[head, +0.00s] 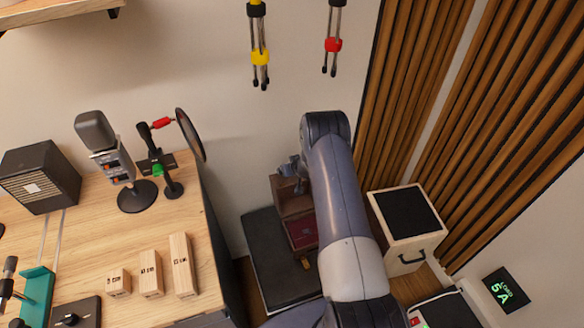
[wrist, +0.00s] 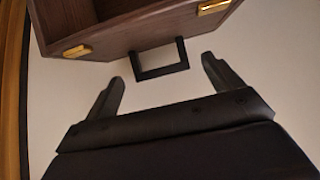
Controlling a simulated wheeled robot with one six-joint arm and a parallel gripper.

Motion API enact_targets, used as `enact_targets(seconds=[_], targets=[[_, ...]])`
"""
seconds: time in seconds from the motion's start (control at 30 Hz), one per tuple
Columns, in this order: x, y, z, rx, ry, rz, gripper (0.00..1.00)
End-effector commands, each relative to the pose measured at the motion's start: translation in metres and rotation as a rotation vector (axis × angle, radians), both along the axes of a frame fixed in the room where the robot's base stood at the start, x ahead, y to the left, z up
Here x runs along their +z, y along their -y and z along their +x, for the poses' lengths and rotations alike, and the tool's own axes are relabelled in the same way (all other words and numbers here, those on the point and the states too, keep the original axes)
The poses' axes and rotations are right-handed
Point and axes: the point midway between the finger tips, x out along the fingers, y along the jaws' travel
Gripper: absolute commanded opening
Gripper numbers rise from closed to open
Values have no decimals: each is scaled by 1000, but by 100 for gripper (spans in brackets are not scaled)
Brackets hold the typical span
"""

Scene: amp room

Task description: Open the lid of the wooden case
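The wooden case (head: 302,218) is dark brown and sits on a black surface, partly hidden by my arm in the head view. Its red interior (head: 302,233) shows, and its lid (head: 291,197) appears raised at the back. In the wrist view a wooden panel of the case (wrist: 135,32) fills the top, with a black handle (wrist: 158,73) and brass latches (wrist: 77,51). My gripper (wrist: 165,75) is open and empty, its fingers spread on either side below the handle. In the head view my gripper (head: 290,167) is small and partly hidden, at the raised lid's top.
A black-topped box with a handle (head: 408,247) stands right of my arm. The wooden desk (head: 95,235) at left holds a microphone (head: 97,135), a speaker (head: 40,180) and small wooden blocks (head: 182,265). Cables (head: 260,57) hang on the wall above. Wooden slats (head: 405,90) line the right wall.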

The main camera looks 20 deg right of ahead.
Motion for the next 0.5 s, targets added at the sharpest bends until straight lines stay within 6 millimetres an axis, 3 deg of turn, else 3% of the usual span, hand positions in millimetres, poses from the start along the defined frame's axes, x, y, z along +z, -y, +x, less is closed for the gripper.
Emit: enact_targets(seconds=[0.3, 0.5], targets=[[4, 0, 0, 0, 4, 0, 87], [16, 1, -11, -1, 4, 1, 87]])
